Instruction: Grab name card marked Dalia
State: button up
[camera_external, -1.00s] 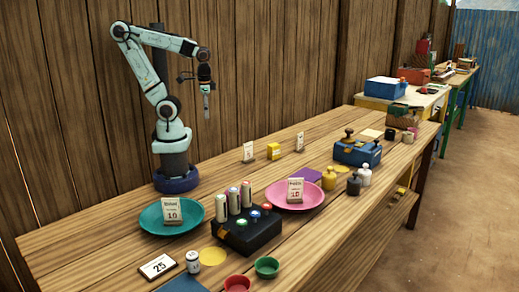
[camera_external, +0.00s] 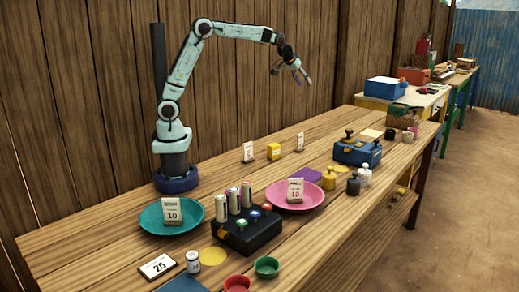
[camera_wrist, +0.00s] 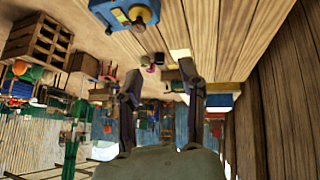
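Two small white cards stand near the back of the table in the external view, one left (camera_external: 248,152) and one right (camera_external: 300,142) of a yellow block. Their writing is too small to read, so I cannot tell which is marked Dalia. Two more cards, each showing a 10, stand on the teal plate (camera_external: 151,226) and the pink plate (camera_external: 314,198): the left plate card (camera_external: 172,211) and the right plate card (camera_external: 295,191). My gripper (camera_external: 291,77) is open and empty, high above the table. Its parted fingers also show in the wrist view (camera_wrist: 160,76).
The yellow block (camera_external: 273,149) sits between the back cards. A black box (camera_external: 247,235) with colored buttons and cylinders stands between the plates. A blue box (camera_external: 357,153) and weights (camera_external: 329,178) are at right. A "25" card (camera_external: 158,266) and cups (camera_external: 267,266) are in front.

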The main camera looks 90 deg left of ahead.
jog(key=n+g, duration=0.1)
send_over(298, 135)
jog(key=w+d, duration=0.3)
jog(key=d, duration=0.1)
notch_tip(298, 135, down, 10)
jog(key=s+a+f+g, duration=0.1)
jog(key=f, duration=0.3)
jog(key=s+a+f+g, duration=0.1)
jog(key=a+f, duration=0.1)
jog(key=f, duration=0.2)
jog(key=s+a+f, duration=0.1)
jog(key=f, duration=0.4)
jog(key=shift+a+n+g+y, duration=0.15)
jog(key=shift+n+g+y, duration=0.15)
jog(key=shift+g, duration=0.1)
jog(key=x, duration=0.4)
jog(key=shift+a+f, duration=0.2)
jog(key=shift+f, duration=0.15)
jog(key=shift+w+a+f, duration=0.15)
jog(key=shift+w+f, duration=0.1)
jog(key=shift+f, duration=0.35)
jog(key=shift+c, duration=0.3)
grip_shut()
